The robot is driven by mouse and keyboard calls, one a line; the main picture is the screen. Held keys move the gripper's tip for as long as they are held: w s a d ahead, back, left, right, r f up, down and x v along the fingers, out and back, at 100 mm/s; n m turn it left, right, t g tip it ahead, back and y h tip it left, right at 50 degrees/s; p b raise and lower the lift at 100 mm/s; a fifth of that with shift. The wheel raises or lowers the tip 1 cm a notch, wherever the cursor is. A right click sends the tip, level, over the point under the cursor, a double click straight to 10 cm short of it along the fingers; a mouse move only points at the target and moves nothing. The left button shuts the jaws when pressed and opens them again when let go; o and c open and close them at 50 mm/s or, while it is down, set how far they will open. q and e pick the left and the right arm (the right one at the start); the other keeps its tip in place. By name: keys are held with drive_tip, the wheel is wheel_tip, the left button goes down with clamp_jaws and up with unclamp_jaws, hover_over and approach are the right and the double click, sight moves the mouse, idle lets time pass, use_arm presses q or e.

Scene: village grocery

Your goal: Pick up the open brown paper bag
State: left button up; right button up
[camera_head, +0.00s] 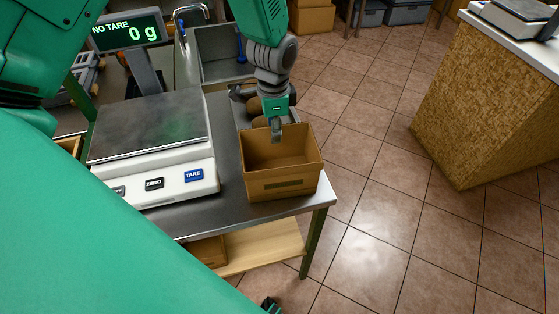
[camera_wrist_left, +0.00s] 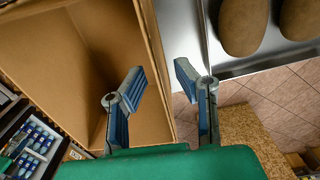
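The open brown paper bag (camera_head: 262,186) looks like a box with straight walls and stands upright at the right end of the metal table, its top open and its inside empty as far as I see. My left gripper (camera_head: 276,131) points down at the bag's far rim. In the left wrist view, the gripper (camera_wrist_left: 158,76) is open, with the bag's rim (camera_wrist_left: 153,40) passing between its fingers. One finger is over the bag's inside and the other is outside. The fingers are apart and not closed on the wall.
A scale (camera_head: 150,140) stands left of the bag, its display (camera_head: 130,34) reading 0 g. Brown oval loaves or potatoes (camera_wrist_left: 240,22) lie on a metal tray behind the bag. A sink (camera_head: 222,62) is further back. A counter (camera_head: 490,110) stands at the right, across open tiled floor.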

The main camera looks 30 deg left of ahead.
use_arm(q)
wheel_tip(320, 180, down, 3)
drive_tip(key=shift+w+f, duration=0.1)
drive_tip(key=shift+w, duration=0.05)
clamp_jaws()
